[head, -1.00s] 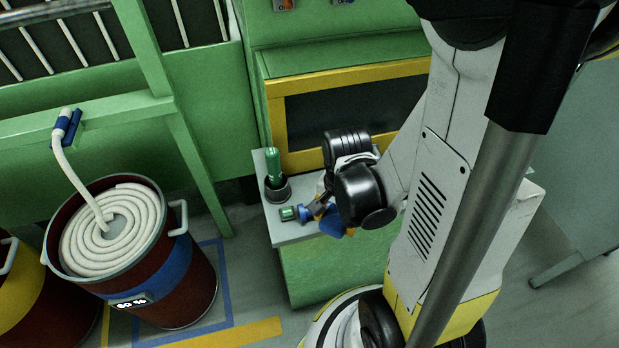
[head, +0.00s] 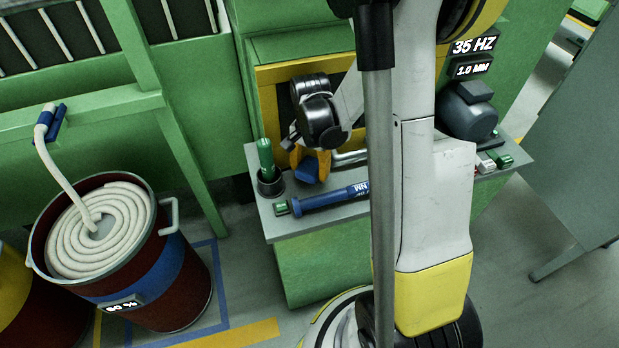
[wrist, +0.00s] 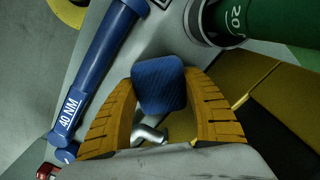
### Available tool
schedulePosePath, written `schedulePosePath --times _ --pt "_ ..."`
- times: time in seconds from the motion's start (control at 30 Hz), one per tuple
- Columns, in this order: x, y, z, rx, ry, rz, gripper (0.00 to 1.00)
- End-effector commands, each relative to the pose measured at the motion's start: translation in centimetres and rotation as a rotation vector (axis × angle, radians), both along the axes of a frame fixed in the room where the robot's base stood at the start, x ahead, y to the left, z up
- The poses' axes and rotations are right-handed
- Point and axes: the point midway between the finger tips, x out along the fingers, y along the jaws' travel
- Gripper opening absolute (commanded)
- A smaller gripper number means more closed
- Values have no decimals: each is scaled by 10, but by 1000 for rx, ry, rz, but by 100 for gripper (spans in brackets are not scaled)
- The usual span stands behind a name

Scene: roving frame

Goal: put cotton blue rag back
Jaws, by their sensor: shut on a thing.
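My gripper (head: 309,162) has yellow-orange fingers and is shut on a small blue rag (head: 306,170). In the wrist view the rag (wrist: 159,86) is a rounded, ribbed blue block between the two fingers (wrist: 160,80). In the head view it shows just above or at the grey shelf (head: 345,217), between a green-handled tool in a dark cup and a blue torque wrench. I cannot tell whether the rag touches the shelf.
The blue torque wrench (head: 330,197), marked 40 NM in the wrist view (wrist: 97,75), lies along the shelf. The green-handled tool (head: 265,157) stands upright close left. A bent metal bar (head: 349,157) is behind. A hose drum (head: 125,255) stands left.

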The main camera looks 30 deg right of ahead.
Motion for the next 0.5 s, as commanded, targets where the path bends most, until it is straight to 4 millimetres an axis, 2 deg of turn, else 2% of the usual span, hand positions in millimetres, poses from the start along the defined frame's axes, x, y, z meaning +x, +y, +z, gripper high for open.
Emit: schedulePosePath --times 0.2,0.5 --pt "3 -1 -35 0 0 0 18" --pt "4 -1 -35 0 0 0 18"
